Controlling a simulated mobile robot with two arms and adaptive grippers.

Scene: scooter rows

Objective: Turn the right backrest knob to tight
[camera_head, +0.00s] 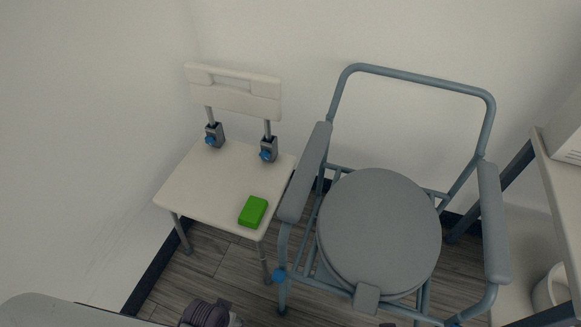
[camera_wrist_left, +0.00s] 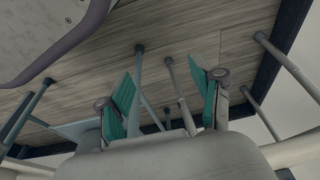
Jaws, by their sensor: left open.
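A white chair (camera_head: 215,190) stands against the wall, with its backrest (camera_head: 232,92) on two posts. A blue knob (camera_head: 266,155) sits on the grey clamp at the foot of the picture-right post. A matching blue knob (camera_head: 210,140) is on the picture-left post. How tight either knob is cannot be told. My left gripper (camera_wrist_left: 165,93) shows in the left wrist view, with its teal-padded fingers spread apart and nothing between them. No gripper fingers show in the head view. My right gripper is not in view.
A green block (camera_head: 253,211) lies on the chair seat. A grey commode chair (camera_head: 378,232) stands close on the right, its armrest (camera_head: 306,172) near the seat. A shelf unit (camera_head: 557,200) with a white mug (camera_head: 551,288) is at the far right. Some wooden floor (camera_head: 205,262) shows below the chairs.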

